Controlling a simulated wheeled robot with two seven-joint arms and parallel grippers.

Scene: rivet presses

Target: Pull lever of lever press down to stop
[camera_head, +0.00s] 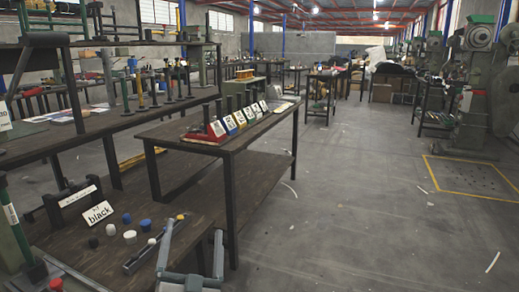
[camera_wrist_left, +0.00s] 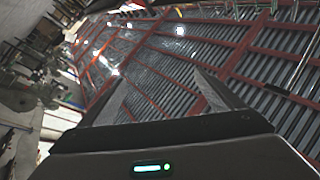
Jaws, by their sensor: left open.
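A green press-like column (camera_head: 12,232) with a white label stands at the left edge of the head view, cut off by the frame. A red knob (camera_head: 55,285) shows low beside it, at the bottom edge; I cannot tell whether it belongs to the lever. My left gripper (camera_head: 194,230) is at the bottom of the head view, right of the column and apart from it, in front of the near bench's right end. Its fingers point up, spread and empty. In the left wrist view the open fingers (camera_wrist_left: 163,92) frame only the ceiling. My right gripper is not in view.
The near bench (camera_head: 175,207) holds a "black" sign (camera_head: 98,213), several blue, white, black and yellow caps, and a dark rail (camera_head: 150,252). A second table (camera_head: 185,130) carries coloured labelled blocks. Large green presses (camera_head: 475,90) stand at right. The floor (camera_head: 350,210) is mostly clear.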

